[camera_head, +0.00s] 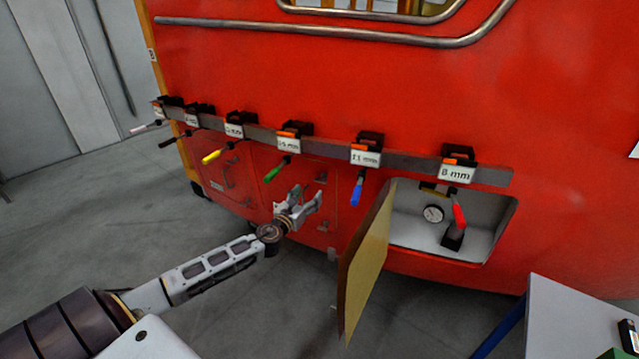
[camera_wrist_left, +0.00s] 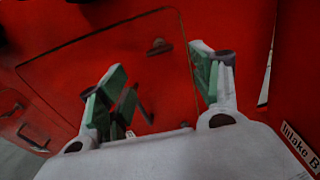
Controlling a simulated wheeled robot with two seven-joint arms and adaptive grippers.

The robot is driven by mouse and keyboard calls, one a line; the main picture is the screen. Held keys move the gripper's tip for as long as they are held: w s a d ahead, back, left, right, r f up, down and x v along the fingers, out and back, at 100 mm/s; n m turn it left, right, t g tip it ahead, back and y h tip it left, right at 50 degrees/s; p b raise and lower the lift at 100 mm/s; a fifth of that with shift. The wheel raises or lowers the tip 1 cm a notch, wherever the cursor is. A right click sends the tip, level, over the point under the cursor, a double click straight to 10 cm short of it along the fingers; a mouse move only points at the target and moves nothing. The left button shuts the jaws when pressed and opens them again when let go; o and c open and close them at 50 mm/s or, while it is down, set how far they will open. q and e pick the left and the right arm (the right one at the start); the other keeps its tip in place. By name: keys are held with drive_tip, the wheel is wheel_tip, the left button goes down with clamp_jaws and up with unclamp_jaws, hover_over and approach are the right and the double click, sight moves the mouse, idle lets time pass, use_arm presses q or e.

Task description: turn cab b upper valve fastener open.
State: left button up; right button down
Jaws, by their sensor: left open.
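A closed red hatch panel (camera_head: 290,172) sits in the train's side, and it also fills the middle of the left wrist view (camera_wrist_left: 75,75). A small upper fastener (camera_head: 321,178) is near its right edge, above a lower one (camera_head: 325,227). In the left wrist view the upper fastener (camera_wrist_left: 159,46) is a dark tab, slightly tilted. My left gripper (camera_head: 307,198) is open and empty in front of this panel, below the upper fastener and apart from it in the picture. The green-padded fingers (camera_wrist_left: 160,82) show in the left wrist view, with a dark bent handle between them.
An open door (camera_head: 367,265) stands out right of my left gripper, beside a recess with a gauge (camera_head: 433,213) and red-handled tool. Labelled tools hang on a grey rail (camera_head: 400,155) above. A white table (camera_head: 580,320) is at lower right.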

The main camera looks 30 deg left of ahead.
sight(320, 181)
use_arm(q)
drive_tip(key=shift+w+a, duration=0.2)
drive_tip(key=shift+w, duration=1.5)
drive_tip(key=shift+w+a, duration=0.15)
drive_tip(key=shift+w, duration=1.5)
drive_tip(key=shift+w+a, duration=0.2)
drive_tip(key=shift+w, duration=1.5)
use_arm(e)
drive_tip(key=shift+s+a+r, duration=0.1)
drive_tip(key=shift+a, duration=0.2)
use_arm(q)
drive_tip(key=c, duration=1)
drive_tip(key=shift+c, duration=0.2)
